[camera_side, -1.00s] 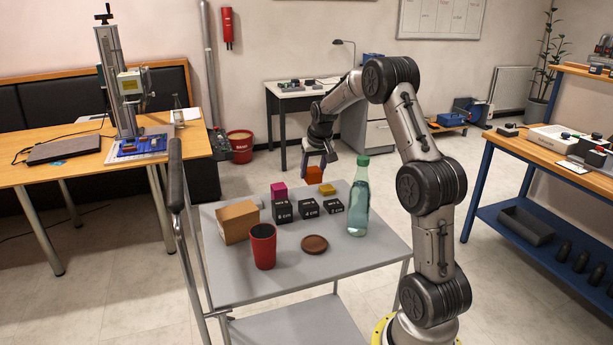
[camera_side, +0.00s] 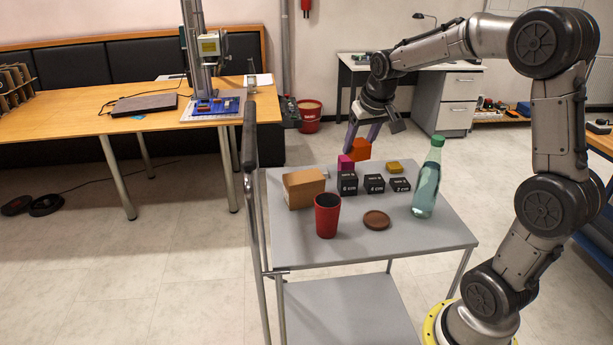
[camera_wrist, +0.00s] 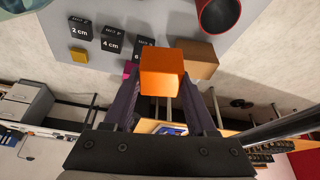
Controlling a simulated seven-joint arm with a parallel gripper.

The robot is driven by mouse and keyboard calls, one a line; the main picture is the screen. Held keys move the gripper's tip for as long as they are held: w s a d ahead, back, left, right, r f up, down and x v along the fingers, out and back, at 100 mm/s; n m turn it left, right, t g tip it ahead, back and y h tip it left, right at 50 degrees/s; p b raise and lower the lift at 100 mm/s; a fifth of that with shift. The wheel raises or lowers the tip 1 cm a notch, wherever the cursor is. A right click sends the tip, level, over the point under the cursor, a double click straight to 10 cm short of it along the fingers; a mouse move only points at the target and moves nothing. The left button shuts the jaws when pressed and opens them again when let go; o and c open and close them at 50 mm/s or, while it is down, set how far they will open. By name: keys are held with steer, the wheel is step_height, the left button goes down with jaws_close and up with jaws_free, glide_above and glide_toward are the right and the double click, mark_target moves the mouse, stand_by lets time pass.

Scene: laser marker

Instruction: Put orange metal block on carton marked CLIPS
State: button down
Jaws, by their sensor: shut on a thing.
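The orange metal block (camera_side: 361,149) is held in my gripper (camera_side: 362,138), above the back edge of the grey cart, close behind the magenta block in the side view. In the wrist view the orange block (camera_wrist: 162,72) sits between the two fingers of my gripper (camera_wrist: 163,92), which is shut on it. The brown carton (camera_side: 303,190) stands at the left of the cart top, to the left of the held block. In the wrist view the carton (camera_wrist: 197,58) shows just right of the block, partly hidden by it. I cannot read any marking on the carton.
On the cart (camera_side: 290,243) stand a magenta block (camera_side: 345,163), several black size blocks (camera_side: 374,184), a yellow block (camera_side: 394,167), a red cup (camera_side: 327,216), a brown disc (camera_side: 376,220) and a tall green bottle (camera_side: 428,180). The cart's front is bare.

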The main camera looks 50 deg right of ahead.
steer(key=w+a+r+n, duration=0.2)
steer(key=a+r, duration=0.1)
steer(key=a, duration=0.3)
glide_toward(301, 174)
steer(key=shift+w+d+f+y, duration=0.3)
steer(key=shift+w+d+f, duration=0.35)
steer(key=shift+w, duration=0.1)
steer(key=shift+s+a+x, duration=0.15)
steer(key=shift+x, duration=0.75)
steer(key=shift+s+a+x, duration=0.1)
steer(key=shift+s+x, duration=0.05)
steer(key=shift+x, duration=0.7)
steer(key=shift+f, duration=0.3)
steer(key=shift+c, duration=1)
jaws_free()
steer(key=shift+f, duration=0.1)
